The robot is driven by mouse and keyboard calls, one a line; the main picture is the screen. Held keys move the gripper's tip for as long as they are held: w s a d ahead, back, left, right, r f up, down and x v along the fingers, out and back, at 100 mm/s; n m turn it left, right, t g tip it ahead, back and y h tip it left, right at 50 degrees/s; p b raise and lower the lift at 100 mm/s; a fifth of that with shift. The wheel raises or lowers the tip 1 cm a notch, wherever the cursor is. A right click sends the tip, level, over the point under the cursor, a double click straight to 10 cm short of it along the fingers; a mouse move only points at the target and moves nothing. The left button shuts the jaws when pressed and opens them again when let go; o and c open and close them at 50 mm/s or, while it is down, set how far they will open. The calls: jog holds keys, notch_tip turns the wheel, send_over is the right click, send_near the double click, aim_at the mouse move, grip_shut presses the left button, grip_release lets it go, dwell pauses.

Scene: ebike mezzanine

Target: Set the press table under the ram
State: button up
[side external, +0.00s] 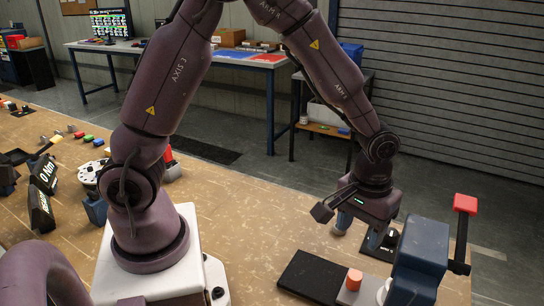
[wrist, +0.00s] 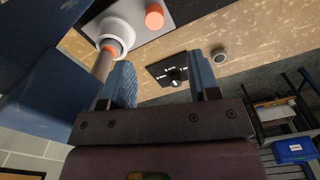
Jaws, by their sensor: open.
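The press (side external: 420,262) is a dark blue body at the right front, with a red-tipped lever (side external: 465,204). In the wrist view its blue side (wrist: 40,85) fills the left. A round rod, apparently the ram (wrist: 103,66), reaches an orange-rimmed hole in a white round piece (wrist: 122,36) on a grey plate (wrist: 185,12). I cannot tell which part is the press table. A black panel with a knob (wrist: 175,74) appears between my fingers in the wrist view, beyond them. My gripper (side external: 360,230) is open and empty, above the bench beside the press.
An orange cylinder (side external: 354,279) stands on the grey plate beside a black slab (side external: 312,277). A small round grey piece (wrist: 218,55) lies near the bench edge. Small parts and displays (side external: 42,172) stand at the left. The bench middle (side external: 240,205) is mostly clear.

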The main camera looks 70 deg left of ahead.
jog(key=s+a+r+m+t+y, duration=0.1)
jog(key=s+a+r+m, duration=0.6)
jog(key=s+a+r, duration=0.3)
jog(key=s, duration=0.3)
jog(key=shift+a+r+y, duration=0.25)
jog(key=shift+r+y, duration=0.05)
jog(key=shift+s, duration=0.1)
